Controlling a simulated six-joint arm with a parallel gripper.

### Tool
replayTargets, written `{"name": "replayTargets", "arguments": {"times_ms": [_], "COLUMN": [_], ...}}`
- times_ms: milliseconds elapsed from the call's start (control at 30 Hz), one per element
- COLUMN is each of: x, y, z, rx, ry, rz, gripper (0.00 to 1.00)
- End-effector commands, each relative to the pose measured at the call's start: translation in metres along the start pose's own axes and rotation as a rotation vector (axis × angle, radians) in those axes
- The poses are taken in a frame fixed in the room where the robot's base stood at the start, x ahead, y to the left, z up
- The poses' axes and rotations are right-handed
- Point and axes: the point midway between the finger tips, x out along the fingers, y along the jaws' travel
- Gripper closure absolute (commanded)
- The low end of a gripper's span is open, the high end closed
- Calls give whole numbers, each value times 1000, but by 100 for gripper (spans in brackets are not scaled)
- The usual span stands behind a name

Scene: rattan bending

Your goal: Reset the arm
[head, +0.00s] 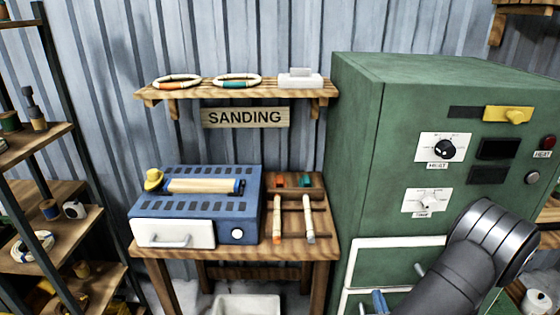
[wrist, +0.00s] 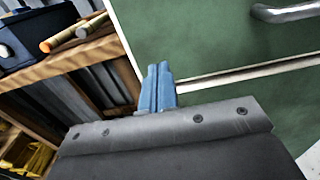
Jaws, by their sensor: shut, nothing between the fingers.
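My gripper (wrist: 158,84) shows in the wrist view as two blue fingers lying together, shut and empty. It is in front of the green cabinet (wrist: 200,40), close to the seam between its drawer fronts. In the head view, my dark arm comes in at the lower right, and the blue tip of my gripper (head: 379,302) shows at the bottom edge, in front of the cabinet's lower drawers. I cannot tell whether the fingers touch the cabinet.
A wooden bench (head: 290,248) carries a blue sanding machine (head: 240,205) and a rack with two sticks (head: 277,220). A drawer handle (wrist: 290,12) sticks out near my gripper. A shelf (head: 215,91) above holds two rings. Cluttered shelving (head: 45,140) stands at left.

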Motion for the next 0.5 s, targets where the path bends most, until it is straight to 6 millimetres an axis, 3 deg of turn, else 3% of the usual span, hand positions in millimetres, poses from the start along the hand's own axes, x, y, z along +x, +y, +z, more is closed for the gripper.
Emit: {"name": "replayTargets", "arguments": {"times_ms": [300, 500], "x": [48, 67], "y": [1, 0], "z": [0, 0], "rx": [-4, -7], "ry": [-2, -2], "rz": [5, 6], "gripper": [100, 100]}}
